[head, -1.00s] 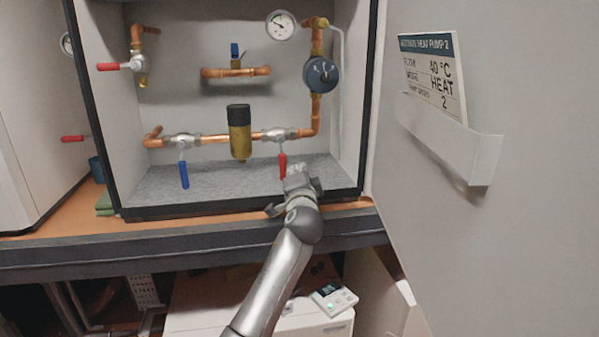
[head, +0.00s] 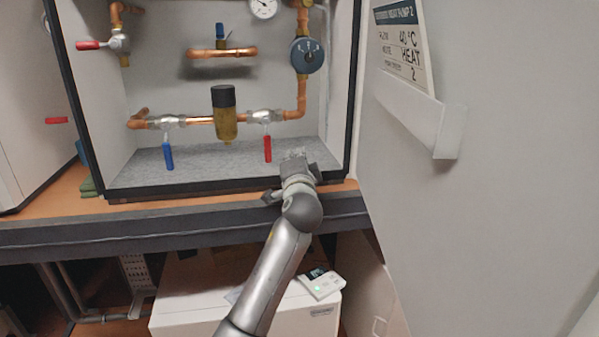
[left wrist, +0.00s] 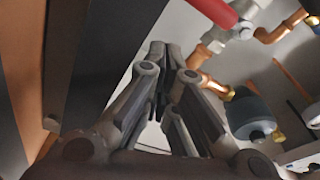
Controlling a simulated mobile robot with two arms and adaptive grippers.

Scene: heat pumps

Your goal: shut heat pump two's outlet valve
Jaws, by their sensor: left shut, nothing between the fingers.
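The open heat pump cabinet holds copper pipes. On the lower pipe, a valve with a red handle (head: 267,149) sits at the right, its handle hanging straight down. A valve with a blue handle (head: 168,156) hangs down at the left. My left gripper (head: 294,160) is shut and empty, just right of the red handle and apart from it, at the cabinet's front. In the left wrist view its fingers (left wrist: 168,58) meet, and a red handle (left wrist: 214,10) shows above them. Which valve is the outlet is not readable. My right gripper is not in view.
A brass filter (head: 226,118) stands between the lower valves. A blue round pump (head: 307,55) is above right. Another red handle (head: 90,45) points left at upper left. The open door (head: 480,130) with its label card (head: 402,45) stands on the right.

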